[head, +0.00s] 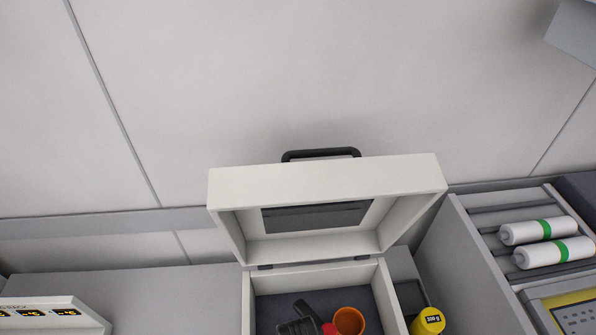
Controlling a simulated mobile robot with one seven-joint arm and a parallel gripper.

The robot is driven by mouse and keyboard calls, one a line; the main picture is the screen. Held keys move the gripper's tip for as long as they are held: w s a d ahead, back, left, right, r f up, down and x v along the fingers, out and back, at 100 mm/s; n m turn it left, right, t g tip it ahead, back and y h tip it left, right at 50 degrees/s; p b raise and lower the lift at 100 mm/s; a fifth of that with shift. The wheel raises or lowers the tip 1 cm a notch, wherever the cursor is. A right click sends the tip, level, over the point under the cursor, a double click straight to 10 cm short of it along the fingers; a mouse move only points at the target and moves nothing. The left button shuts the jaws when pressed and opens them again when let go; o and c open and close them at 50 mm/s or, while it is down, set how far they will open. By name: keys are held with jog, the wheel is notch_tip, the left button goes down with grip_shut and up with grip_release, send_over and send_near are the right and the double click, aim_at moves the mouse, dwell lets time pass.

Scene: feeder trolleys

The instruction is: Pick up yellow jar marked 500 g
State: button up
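A yellow jar (428,321) stands at the bottom edge of the head view, just right of the open case. Its top carries a dark label with small print that seems to end in "g"; the number is too small to read surely. The lower part of the jar is cut off by the picture edge. My gripper is not in view.
A white case (249,305) stands open, lid (325,184) raised, holding a dark tool (299,325) and an orange cup (349,321). A grey-walled rack (470,262) with white, green-banded cylinders (540,230) is right of the jar. A display unit (52,313) sits at left.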

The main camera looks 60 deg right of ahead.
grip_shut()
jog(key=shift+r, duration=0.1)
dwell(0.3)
